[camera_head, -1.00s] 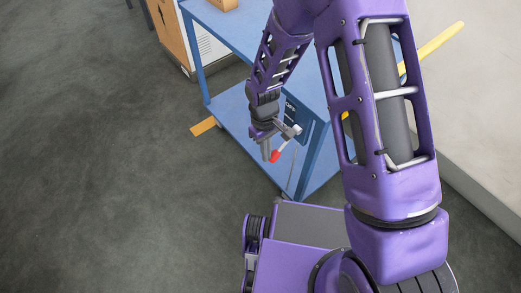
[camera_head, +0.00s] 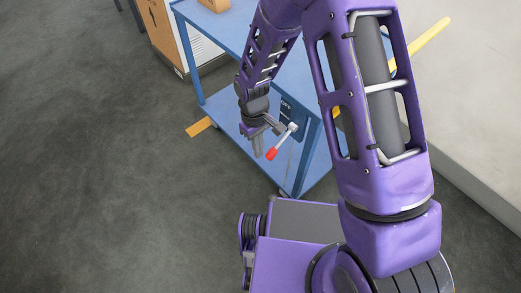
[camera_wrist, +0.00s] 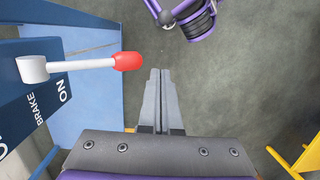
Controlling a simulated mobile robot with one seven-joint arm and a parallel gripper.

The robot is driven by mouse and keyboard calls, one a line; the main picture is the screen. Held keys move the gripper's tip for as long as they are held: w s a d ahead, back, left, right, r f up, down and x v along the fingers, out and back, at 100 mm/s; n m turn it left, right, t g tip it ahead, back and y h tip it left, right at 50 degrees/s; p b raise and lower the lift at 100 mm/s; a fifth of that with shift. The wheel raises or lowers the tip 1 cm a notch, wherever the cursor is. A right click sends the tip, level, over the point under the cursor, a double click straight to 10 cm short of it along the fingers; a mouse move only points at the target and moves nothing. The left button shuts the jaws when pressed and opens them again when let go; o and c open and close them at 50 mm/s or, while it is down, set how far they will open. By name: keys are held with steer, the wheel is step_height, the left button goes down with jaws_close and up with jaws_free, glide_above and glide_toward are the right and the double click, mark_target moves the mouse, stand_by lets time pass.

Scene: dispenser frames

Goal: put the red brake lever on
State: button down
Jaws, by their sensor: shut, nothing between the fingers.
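The brake lever, a light grey arm with a red knob (camera_head: 271,154), sticks out from a dark blue panel on the blue cart (camera_head: 213,43). In the wrist view the red knob (camera_wrist: 128,61) points right from its grey pivot, and the panel (camera_wrist: 40,100) reads BRAKE and ON, with ON below the lever. My gripper (camera_head: 258,150) is left of the knob in the head view. In the wrist view my gripper's fingers (camera_wrist: 160,75) are together, empty, just right of the knob with a small gap. Part of the other panel lettering is cut off.
A yellow bar (camera_head: 428,38) stands behind my arm beside a pale wall (camera_head: 475,100). An orange-yellow strip (camera_head: 199,127) lies by the cart's left side. The grey floor at left is clear.

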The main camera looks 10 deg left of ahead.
steer(key=s+a+r, duration=0.3)
steer(key=a+r, duration=0.2)
steer(key=r, duration=0.3)
steer(key=shift+s+a+r+p, duration=0.25)
steer(key=shift+s+p, duration=0.1)
steer(key=shift+p, duration=0.1)
